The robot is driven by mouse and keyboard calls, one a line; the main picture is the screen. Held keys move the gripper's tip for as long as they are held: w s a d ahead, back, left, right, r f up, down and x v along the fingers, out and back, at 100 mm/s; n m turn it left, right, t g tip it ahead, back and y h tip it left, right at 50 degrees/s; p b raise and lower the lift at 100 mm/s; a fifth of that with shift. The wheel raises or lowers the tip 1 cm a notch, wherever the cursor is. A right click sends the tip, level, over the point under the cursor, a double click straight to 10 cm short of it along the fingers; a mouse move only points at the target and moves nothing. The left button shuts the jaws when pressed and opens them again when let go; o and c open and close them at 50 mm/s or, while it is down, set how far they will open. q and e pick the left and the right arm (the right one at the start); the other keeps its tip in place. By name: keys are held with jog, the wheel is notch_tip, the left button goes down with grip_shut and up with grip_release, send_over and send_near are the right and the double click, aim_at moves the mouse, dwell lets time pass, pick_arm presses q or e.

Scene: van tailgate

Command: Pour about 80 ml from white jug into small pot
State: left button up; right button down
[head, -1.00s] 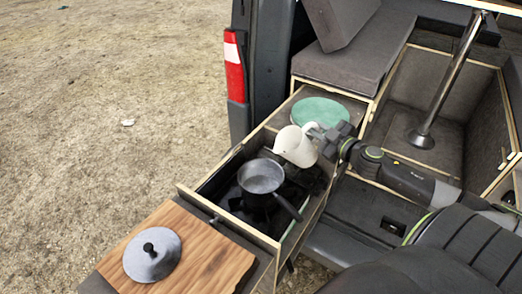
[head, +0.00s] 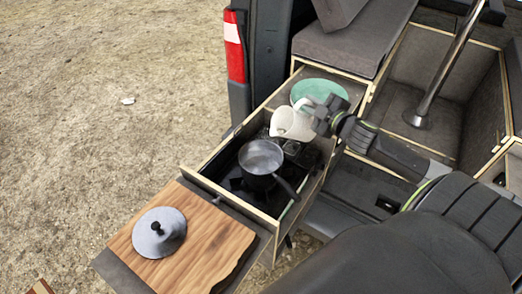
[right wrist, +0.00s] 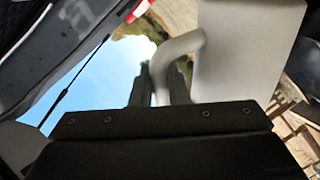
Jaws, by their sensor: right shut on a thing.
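The white jug (head: 288,124) is in the air just behind the small pot, visibly tilted. My right gripper (head: 322,114) is shut on its handle from the right. In the right wrist view the jug's pale body (right wrist: 248,50) and curved handle (right wrist: 184,44) show, with the handle between the fingers (right wrist: 160,84). The small dark pot (head: 262,157) stands upright on the stove in the drawer, its handle pointing toward the lower right. I see no stream between jug and pot, and the liquid level cannot be told. My left gripper is out of view.
A wooden board (head: 192,252) in front of the drawer carries a grey lid (head: 159,232). A green plate (head: 319,91) lies behind the jug. The drawer's wooden rim (head: 232,192) surrounds the stove. A metal post (head: 446,66) stands at right.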

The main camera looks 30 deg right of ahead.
jog(key=shift+a+r, duration=0.1)
jog(key=shift+r, duration=0.1)
jog(key=shift+w+a+r+n+h+b, duration=0.15)
jog(key=shift+a+r+n+h+b, duration=0.15)
jog(key=shift+a+r+n+b, duration=0.5)
jog(key=shift+d+p, duration=0.3)
jog(key=d+f+m+p, duration=0.1)
jog(key=f+m+p, duration=0.1)
jog(key=shift+s+d+f+m+p, duration=0.2)
jog(key=shift+d+f+m+p, duration=0.1)
jog(key=shift+d, duration=0.1)
jog(key=shift+d+f+y, duration=0.25)
jog(key=shift+f+y, duration=0.25)
jog(key=shift+f, duration=0.1)
jog(key=shift+s+d+f+m, duration=0.1)
jog(key=shift+d+f+m, duration=0.05)
jog(key=shift+f+m, duration=0.2)
jog(key=f+b, duration=0.1)
jog(key=b, duration=0.2)
jog(key=shift+d+m, duration=0.15)
jog(key=shift+m, duration=0.1)
jog(key=shift+s+d+f+m+t+b, duration=0.1)
jog(key=shift+d+f+m+t+b, duration=0.5)
jog(key=shift+b, duration=2.55)
